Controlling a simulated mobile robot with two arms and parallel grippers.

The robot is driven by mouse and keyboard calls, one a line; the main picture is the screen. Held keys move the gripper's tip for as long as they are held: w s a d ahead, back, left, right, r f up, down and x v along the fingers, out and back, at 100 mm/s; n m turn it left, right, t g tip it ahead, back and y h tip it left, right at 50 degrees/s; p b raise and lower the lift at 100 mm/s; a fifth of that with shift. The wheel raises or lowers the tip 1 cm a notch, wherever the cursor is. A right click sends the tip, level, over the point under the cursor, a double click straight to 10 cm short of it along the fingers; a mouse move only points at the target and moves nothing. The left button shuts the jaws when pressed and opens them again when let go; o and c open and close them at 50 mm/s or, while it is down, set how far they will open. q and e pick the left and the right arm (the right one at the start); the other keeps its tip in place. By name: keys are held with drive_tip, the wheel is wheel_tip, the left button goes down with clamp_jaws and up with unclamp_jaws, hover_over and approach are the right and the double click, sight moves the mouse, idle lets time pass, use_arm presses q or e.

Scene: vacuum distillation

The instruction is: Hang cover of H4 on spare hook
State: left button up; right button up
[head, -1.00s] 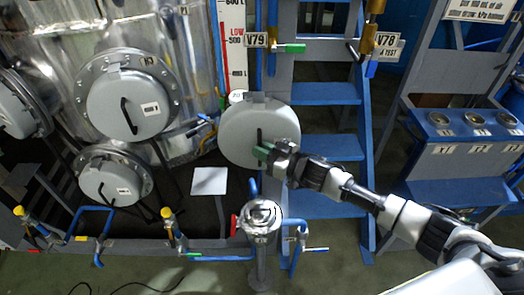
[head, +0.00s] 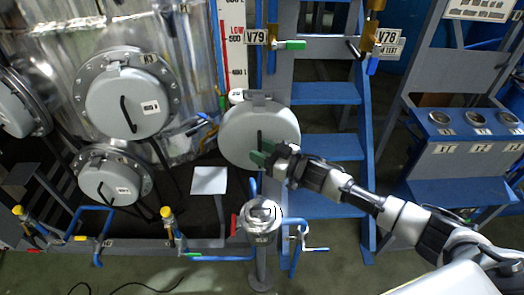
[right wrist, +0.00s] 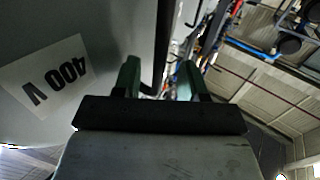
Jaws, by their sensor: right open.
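A round light-grey cover (head: 240,124) with a black bar handle hangs upright in front of the blue stair frame in the head view. Its top tab (head: 258,98) is beside a small white tag (head: 237,96); the hook itself is hard to make out. In the right wrist view, the cover (right wrist: 100,25) fills the left, with a "400 V" label. My right gripper (head: 261,155) is at the cover's handle. Its green fingers (right wrist: 160,75) are open, with the black handle (right wrist: 164,45) between them. My left gripper is not in view.
Several grey covers, such as one marked K3 (head: 120,108), are on the metal vessel at left. A post (head: 262,215) stands below the hanging cover. Valves V79 (head: 257,37) and V78 (head: 387,37) are above. Blue steps (head: 325,147) are behind my right arm.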

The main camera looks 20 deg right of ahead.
drive_tip(key=shift+f, duration=0.1)
drive_tip(key=b+v, duration=0.3)
drive_tip(key=v, duration=0.7)
drive_tip(key=d+f+m+h, duration=0.2)
drive_tip(key=d+f+h, duration=0.1)
drive_tip(key=f, duration=0.6)
drive_tip(key=d+f+m+h, duration=0.2)
drive_tip(key=d+f+h, duration=0.2)
drive_tip(key=f, duration=0.4)
drive_tip(key=s+d+f+m+g+h, duration=0.1)
drive_tip(key=s+f+g+h, duration=0.1)
drive_tip(key=s+f, duration=0.45)
drive_tip(key=s+d+f+m+g+h, duration=0.15)
drive_tip(key=s+f, duration=0.25)
drive_tip(key=f, duration=0.6)
drive_tip(key=s+a+f+g, duration=0.3)
drive_tip(key=s+f, duration=0.3)
drive_tip(key=s, duration=0.5)
drive_tip(key=s+a+f+g+h, duration=0.1)
drive_tip(key=s+a+f+g, duration=0.2)
drive_tip(key=s+f, duration=0.3)
drive_tip(key=s+a+f+g, duration=0.3)
drive_tip(key=s+a+f, duration=0.1)
drive_tip(key=s, duration=1.2)
drive_tip(key=shift+s+f+n, duration=0.15)
drive_tip(key=shift+f+n, duration=0.2)
drive_tip(key=shift+f, duration=0.55)
